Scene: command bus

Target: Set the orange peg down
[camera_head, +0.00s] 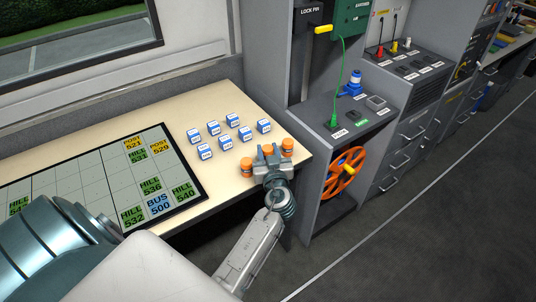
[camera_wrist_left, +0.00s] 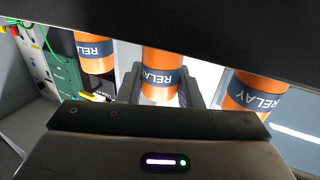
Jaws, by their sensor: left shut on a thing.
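Three orange pegs with dark RELAY bands are at the table's right end. In the head view they are the left peg (camera_head: 246,168), the middle peg (camera_head: 268,149) and the right peg (camera_head: 287,144). My left gripper (camera_head: 268,160) is shut on the middle peg, which also shows between the fingers in the left wrist view (camera_wrist_left: 162,58). The other two pegs stand close on either side of the fingers, and they show in the left wrist view at its left (camera_wrist_left: 95,50) and right (camera_wrist_left: 255,90). I cannot tell whether the held peg touches the table. My right gripper is not in view.
Several small blue-and-white boxes (camera_head: 228,120) stand on the pale table (camera_head: 206,100) behind the pegs. A dark-framed board (camera_head: 95,185) with green, yellow and blue labels lies to the left. A grey cabinet (camera_head: 300,205) with an orange reel (camera_head: 342,172) stands right of the table.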

